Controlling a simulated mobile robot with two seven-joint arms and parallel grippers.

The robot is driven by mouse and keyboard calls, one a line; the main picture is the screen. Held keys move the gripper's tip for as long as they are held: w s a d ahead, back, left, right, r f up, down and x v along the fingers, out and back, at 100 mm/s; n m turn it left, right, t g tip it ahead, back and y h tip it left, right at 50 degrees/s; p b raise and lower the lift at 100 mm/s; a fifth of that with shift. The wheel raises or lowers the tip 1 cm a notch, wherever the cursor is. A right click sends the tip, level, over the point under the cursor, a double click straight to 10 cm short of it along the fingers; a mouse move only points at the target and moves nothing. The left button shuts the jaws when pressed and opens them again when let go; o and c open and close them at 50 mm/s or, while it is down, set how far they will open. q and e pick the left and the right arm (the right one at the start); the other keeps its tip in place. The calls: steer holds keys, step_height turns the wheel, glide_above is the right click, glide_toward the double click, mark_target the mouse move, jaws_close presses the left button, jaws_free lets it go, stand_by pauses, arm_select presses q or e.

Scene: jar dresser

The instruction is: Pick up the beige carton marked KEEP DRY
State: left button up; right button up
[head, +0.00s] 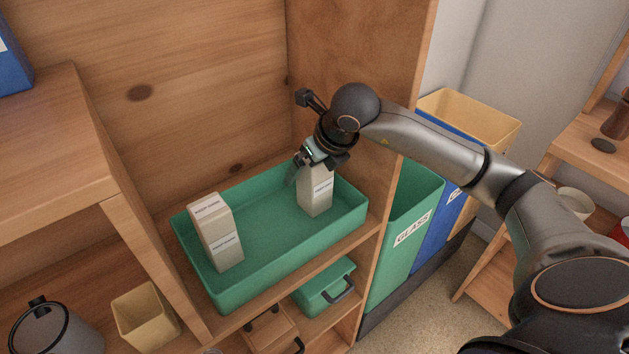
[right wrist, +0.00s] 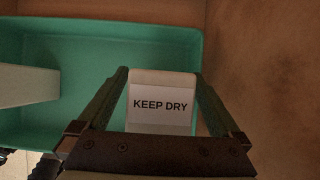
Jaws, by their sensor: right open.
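The beige carton marked KEEP DRY (right wrist: 160,102) stands upright in the right part of a green tray. It also shows in the head view (head: 317,196), its top hidden by my right gripper. My right gripper (head: 303,168) is at the carton's top from above. In the right wrist view the open fingers (right wrist: 161,92) lie on either side of the carton, with a small gap visible at the left. My left gripper does not show.
The green tray (head: 286,248) sits on a wooden shelf, with a wooden side panel (head: 352,50) close to the right of my gripper. The tray's middle is clear. Below are a green box (head: 322,288) and a yellow container (head: 146,315). A GLASS bin (head: 410,222) stands at right.

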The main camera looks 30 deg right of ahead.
steer(key=shift+r, duration=0.1)
jaws_close()
stand_by(0.8)
